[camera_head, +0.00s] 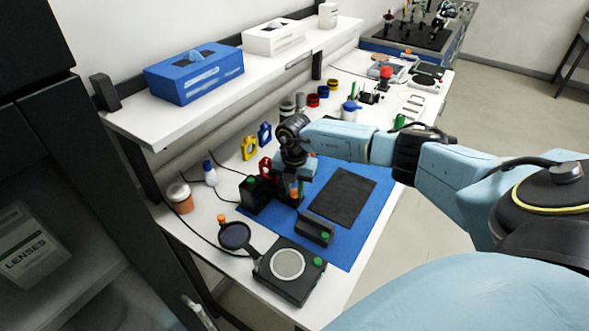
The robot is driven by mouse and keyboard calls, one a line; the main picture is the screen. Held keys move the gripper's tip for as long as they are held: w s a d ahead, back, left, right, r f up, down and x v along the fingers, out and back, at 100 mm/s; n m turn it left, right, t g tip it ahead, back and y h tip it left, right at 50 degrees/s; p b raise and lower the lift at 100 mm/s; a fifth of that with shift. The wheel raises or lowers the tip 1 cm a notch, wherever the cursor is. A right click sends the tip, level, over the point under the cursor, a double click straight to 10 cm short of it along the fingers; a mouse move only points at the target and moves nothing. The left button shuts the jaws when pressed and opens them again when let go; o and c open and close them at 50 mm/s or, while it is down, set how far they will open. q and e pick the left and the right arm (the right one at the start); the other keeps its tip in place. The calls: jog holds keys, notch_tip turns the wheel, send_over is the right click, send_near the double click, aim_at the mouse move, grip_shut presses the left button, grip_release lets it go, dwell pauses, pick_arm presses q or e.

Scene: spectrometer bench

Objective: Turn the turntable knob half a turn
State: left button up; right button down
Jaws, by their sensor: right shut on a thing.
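My right gripper (293,190) reaches in from the right and points down at the small black apparatus near the back left of the blue mat (362,222). It is shut on what appears to be the turntable knob, where a small orange piece (294,193) shows between the fingers. The wrist and fingers hide most of the turntable, and the knob's angle cannot be told. A black box (254,196) with a green top stands just left of the gripper. My left gripper is not in view.
A dark square pad (343,197) and a small black box (315,229) lie on the mat. A black device with a pale disc (288,264) stands in front. Coloured ring mounts (249,147) stand behind, under the shelf (204,106). A brown jar (180,197) is at left.

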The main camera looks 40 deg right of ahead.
aim_at(295, 191)
jog(key=shift+w+r, duration=0.1)
jog(key=c, duration=1.2)
grip_release()
notch_tip(295, 191, up, 13)
jog(key=shift+r+b, duration=0.15)
jog(key=shift+b, duration=0.25)
